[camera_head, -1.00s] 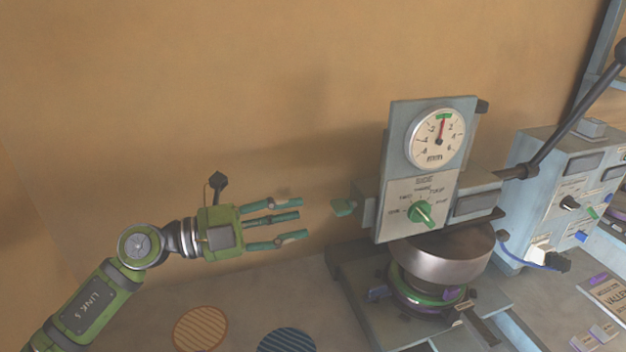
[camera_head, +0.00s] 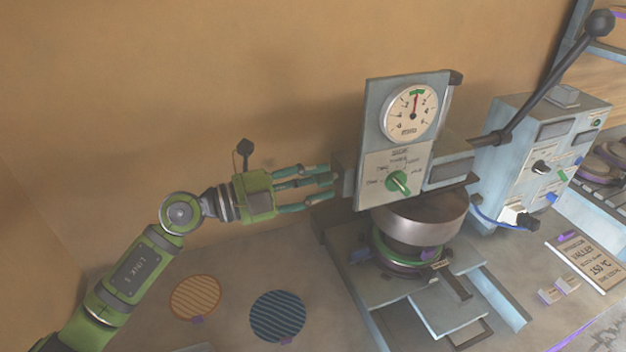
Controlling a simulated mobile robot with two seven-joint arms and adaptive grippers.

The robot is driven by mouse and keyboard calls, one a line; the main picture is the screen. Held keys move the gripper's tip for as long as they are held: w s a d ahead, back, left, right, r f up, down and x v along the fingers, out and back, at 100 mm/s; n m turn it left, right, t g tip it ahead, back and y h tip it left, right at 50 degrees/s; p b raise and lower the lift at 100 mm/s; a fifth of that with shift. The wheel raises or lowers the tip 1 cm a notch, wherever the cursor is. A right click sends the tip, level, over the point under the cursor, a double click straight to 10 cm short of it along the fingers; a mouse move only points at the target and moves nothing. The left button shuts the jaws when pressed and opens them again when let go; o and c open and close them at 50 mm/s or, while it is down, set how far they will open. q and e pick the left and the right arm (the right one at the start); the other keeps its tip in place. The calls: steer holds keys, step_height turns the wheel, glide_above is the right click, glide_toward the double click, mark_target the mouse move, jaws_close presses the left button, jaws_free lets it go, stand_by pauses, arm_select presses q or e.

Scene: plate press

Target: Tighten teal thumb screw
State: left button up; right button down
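My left gripper (camera_head: 329,182) reaches in from the left with its green fingers pointing right. Its fingertips are at the left side of the grey press head (camera_head: 415,125), where the teal thumb screw sticks out. The screw is now hidden behind or between the fingers. The fingers stand somewhat apart, and I cannot tell whether they grip the screw. The press head carries a round dial (camera_head: 409,112) with a red needle pointing up near a green mark, and a green selector knob (camera_head: 398,183) below it. My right gripper is not in view.
A round metal platen (camera_head: 420,218) hangs under the press head. A long lever with a black ball (camera_head: 599,23) rises at the upper right. A blue-grey control box (camera_head: 525,150) stands right of the press. Orange (camera_head: 195,297) and dark blue (camera_head: 278,316) striped discs lie on the bench.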

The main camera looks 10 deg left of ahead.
arm_select(q)
jaws_close()
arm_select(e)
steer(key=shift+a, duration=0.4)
